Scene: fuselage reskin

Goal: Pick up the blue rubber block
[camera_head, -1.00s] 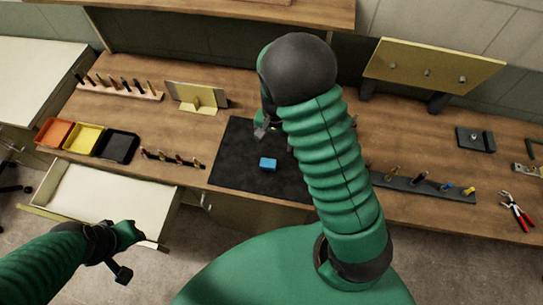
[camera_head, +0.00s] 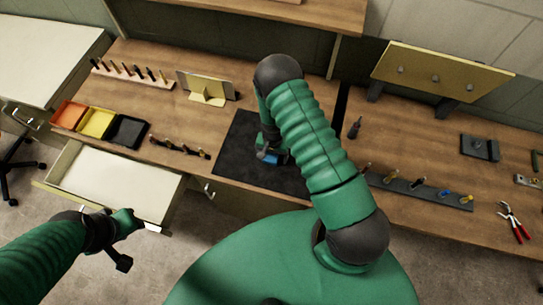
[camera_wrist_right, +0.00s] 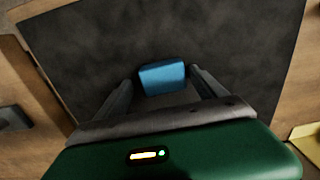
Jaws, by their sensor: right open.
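The blue rubber block (camera_wrist_right: 163,77) lies on the black mat (camera_wrist_right: 230,35) in the right wrist view. My right gripper (camera_wrist_right: 162,84) is open, with one finger on each side of the block near its lower edge. In the head view the block (camera_head: 280,158) is partly hidden by my right gripper (camera_head: 268,157), which is low over the black mat (camera_head: 240,130). I cannot tell whether the fingers touch the block. My left gripper (camera_head: 140,226) is over the front of the open drawer, away from the block; its fingers are too small to read.
Orange, yellow and black bins (camera_head: 97,123) stand left of the mat, above the open drawer (camera_head: 115,185). Another tool strip (camera_head: 420,190) and red pliers (camera_head: 515,222) lie to the right.

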